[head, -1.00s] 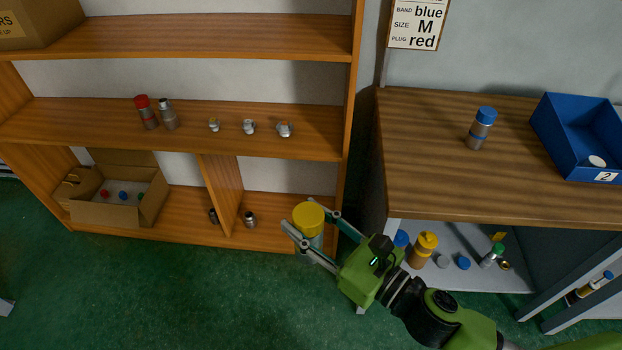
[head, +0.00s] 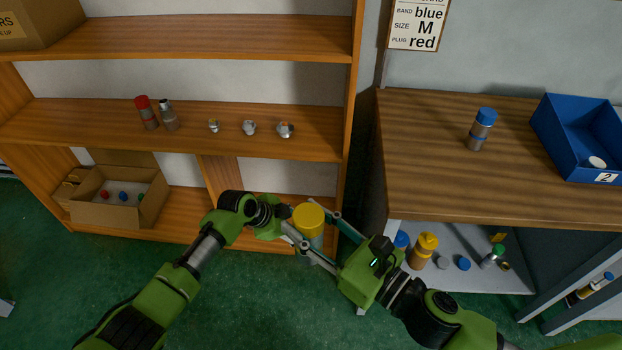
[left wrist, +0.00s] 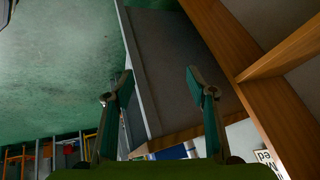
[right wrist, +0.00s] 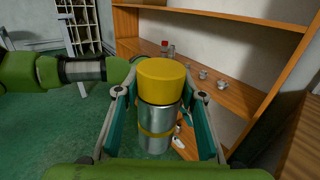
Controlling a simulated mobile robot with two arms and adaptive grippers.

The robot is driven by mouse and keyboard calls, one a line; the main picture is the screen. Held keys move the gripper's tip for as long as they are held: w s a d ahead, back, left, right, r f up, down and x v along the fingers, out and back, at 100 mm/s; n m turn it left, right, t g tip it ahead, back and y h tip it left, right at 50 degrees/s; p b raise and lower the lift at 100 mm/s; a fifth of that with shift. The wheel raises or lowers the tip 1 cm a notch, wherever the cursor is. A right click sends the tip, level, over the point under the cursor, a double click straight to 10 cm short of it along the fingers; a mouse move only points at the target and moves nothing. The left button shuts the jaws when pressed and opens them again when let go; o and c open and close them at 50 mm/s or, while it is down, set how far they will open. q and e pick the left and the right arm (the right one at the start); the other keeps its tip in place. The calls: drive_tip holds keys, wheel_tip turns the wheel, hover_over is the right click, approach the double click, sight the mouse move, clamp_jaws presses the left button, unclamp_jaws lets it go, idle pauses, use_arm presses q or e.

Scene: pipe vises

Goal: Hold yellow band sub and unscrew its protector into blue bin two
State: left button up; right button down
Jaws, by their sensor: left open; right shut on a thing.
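The yellow band sub (right wrist: 158,122) is a silver cylinder with a yellow band, upright in the right wrist view. Its yellow protector (right wrist: 160,76) caps the top, and it also shows in the head view (head: 308,218). My right gripper (head: 318,228) is shut on the sub's body and holds it in the air before the shelf. My left gripper (left wrist: 160,82) is open and empty in the left wrist view. In the head view my left arm's end is just left of the sub. The blue bin marked 2 (head: 556,150) sits on the bench at right, with a pale round piece inside.
A sub with blue cap (head: 482,128) stands on the wooden bench (head: 420,150). The wooden shelf (head: 250,30) holds several small fittings and a red-capped sub (head: 147,113). A cardboard box (head: 90,205) sits low left. More parts stand under the bench.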

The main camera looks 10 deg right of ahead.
use_arm(q)
drive_tip(key=d+r+m+g+h, duration=0.1)
drive_tip(key=d+r+m, duration=0.2)
drive_tip(key=r, duration=0.3)
drive_tip(key=d+r+m, duration=0.3)
drive_tip(key=r, duration=0.4)
wheel_tip(320, 180, up, 24)
drive_tip(key=f+m+g+y, duration=0.1)
drive_tip(key=m+g+y, duration=0.4)
drive_tip(key=m, duration=1.5)
hover_over(311, 213)
drive_tip(key=shift+d+r+t+y, duration=0.15)
drive_tip(key=shift+r+t+y, duration=0.1)
drive_tip(key=shift+t+y, duration=0.8)
drive_tip(key=shift+f, duration=0.15)
wheel_tip(311, 213, down, 8)
drive_tip(key=shift+r, duration=0.2)
